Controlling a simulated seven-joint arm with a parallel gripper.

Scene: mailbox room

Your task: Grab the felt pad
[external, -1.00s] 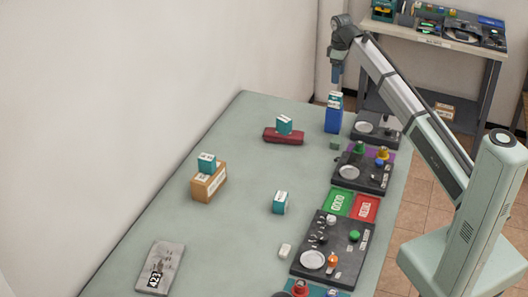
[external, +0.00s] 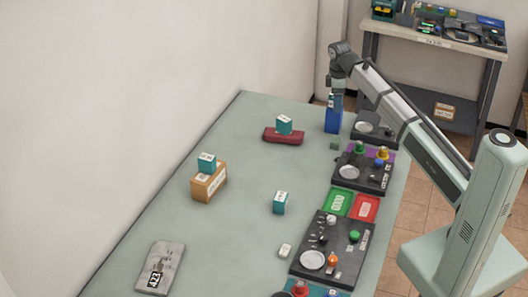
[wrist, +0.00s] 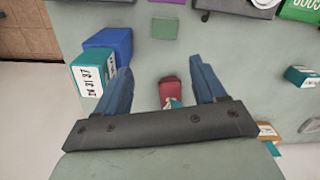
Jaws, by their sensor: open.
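A small flat green square (external: 334,146), which looks like the felt pad, lies on the table just in front of the blue box (external: 333,120). In the wrist view this green square (wrist: 165,28) lies beyond my fingertips, near the top. My gripper (wrist: 163,66) is open with nothing between its blue fingers. In the external view my gripper (external: 336,100) hangs pointing down at the blue box's top and hides part of the teal and white box there. In the wrist view that teal and white box (wrist: 92,78) is close beside my left finger; contact cannot be told.
A dark red block (external: 283,136) carries a teal box (external: 284,124). An orange box (external: 209,184) with another teal box stands left. Dark trays (external: 363,173) and green and red mats (external: 338,203) line the right side. The table between is mostly clear.

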